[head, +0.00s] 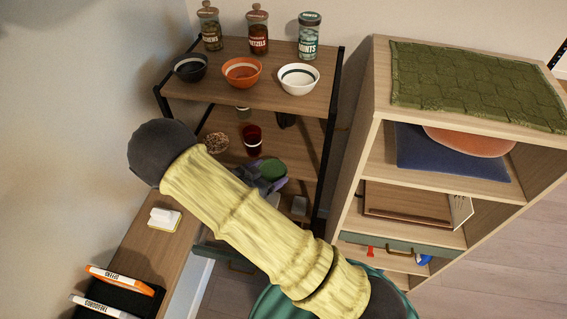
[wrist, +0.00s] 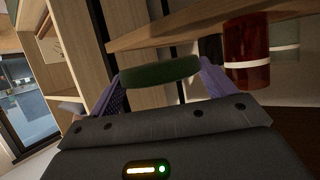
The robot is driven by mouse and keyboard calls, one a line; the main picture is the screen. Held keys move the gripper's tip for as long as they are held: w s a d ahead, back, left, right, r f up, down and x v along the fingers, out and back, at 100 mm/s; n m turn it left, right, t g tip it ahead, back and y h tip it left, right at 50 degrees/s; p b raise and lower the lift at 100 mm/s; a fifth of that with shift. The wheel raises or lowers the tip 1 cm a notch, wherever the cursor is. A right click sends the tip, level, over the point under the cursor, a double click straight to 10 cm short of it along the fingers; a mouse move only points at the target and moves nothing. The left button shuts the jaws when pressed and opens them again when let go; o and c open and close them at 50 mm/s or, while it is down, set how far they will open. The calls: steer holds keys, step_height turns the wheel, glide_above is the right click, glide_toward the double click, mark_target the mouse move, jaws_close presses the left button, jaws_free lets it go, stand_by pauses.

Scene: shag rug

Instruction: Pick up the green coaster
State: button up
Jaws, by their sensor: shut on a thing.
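In the wrist view the coaster (wrist: 160,71) is seen nearly edge-on, between the two purple fingers of my gripper (wrist: 160,74). The gripper (head: 268,177) is shut on it and holds it near the edge of a wooden shelf. My arm in its yellow sleeve hides part of the gripper in the head view.
The upper shelf (head: 215,85) holds bowls and jars. A tall wooden cabinet (head: 367,130) stands to the right.

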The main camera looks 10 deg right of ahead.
steer(key=s+a+b, duration=0.1)
steer(key=s+a, duration=0.3)
steer(key=a, duration=0.1)
